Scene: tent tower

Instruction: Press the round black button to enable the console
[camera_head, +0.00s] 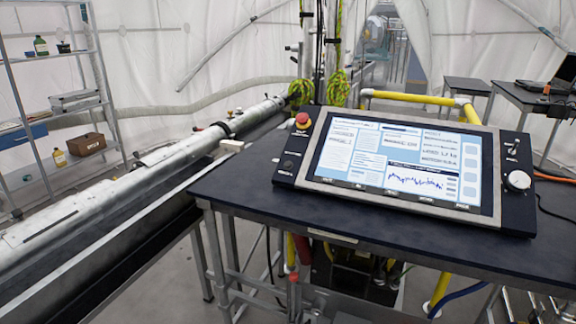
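The console (400,166) lies tilted on the dark tabletop, with its screen lit and showing charts and text. On its left side panel, a small dark round shape (288,164) looks like the round black button. It is small and dark against the dark panel, so its pressed state cannot be told. A red mushroom-shaped knob (302,120) is above it on the same panel. A large silver-white knob (518,181) is on the right side panel. Neither of my grippers is in view, and nothing touches the console.
The dark table (225,186) has bare surface left of and in front of the console. A long metal tube (130,178) runs along the left. Shelves (60,108) stand at the far left. A yellow rail (415,98) is behind the console, and a laptop (548,86) sits at the right.

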